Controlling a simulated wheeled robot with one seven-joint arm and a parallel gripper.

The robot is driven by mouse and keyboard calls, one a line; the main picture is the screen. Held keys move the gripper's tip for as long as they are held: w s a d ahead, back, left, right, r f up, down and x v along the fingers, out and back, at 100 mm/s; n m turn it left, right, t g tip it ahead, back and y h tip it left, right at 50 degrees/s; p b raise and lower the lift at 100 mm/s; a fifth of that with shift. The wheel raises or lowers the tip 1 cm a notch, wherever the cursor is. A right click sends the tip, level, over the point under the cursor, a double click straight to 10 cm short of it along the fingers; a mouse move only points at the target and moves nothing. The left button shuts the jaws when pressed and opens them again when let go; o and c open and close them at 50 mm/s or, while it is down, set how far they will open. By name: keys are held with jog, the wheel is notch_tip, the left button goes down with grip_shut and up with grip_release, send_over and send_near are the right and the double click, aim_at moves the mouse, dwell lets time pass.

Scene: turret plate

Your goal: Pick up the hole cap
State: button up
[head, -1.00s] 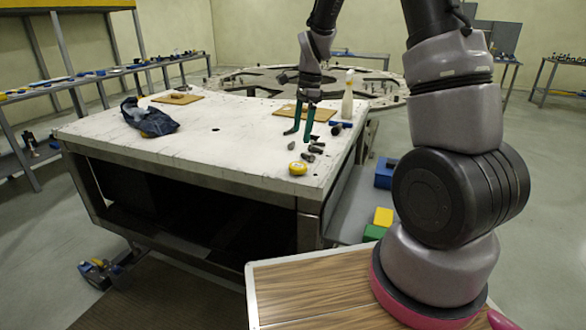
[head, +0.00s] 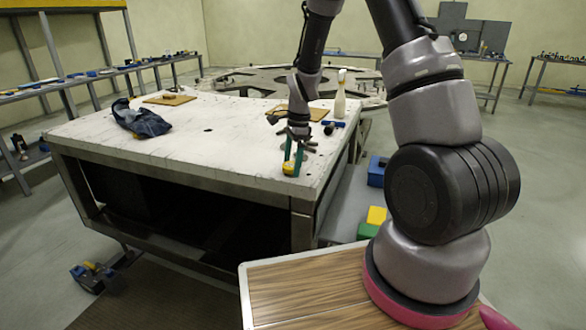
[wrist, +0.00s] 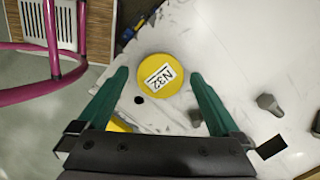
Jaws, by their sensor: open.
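The hole cap is a round yellow disc with a white label reading N32 (wrist: 160,75). It lies on the white tabletop, and in the head view the cap (head: 289,169) shows near the table's front right corner. My gripper (wrist: 159,74) has green fingers. They are spread, with one fingertip on each side of the cap and the cap between them in the wrist view. The gripper also shows in the head view (head: 294,166), pointing down over the cap and partly covering it. I cannot tell whether the fingers touch the cap.
Several grey bolts (wrist: 268,104) lie close to the gripper. A white bottle (head: 340,98), a dark-headed tool with a blue part (head: 333,125) and a brown board (head: 283,111) are farther back. Blue cloth (head: 140,120) lies at left. The table's middle is clear.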

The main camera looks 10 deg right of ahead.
jog(key=c, duration=1.3)
jog(key=shift+r, duration=0.1)
jog(key=shift+c, duration=0.3)
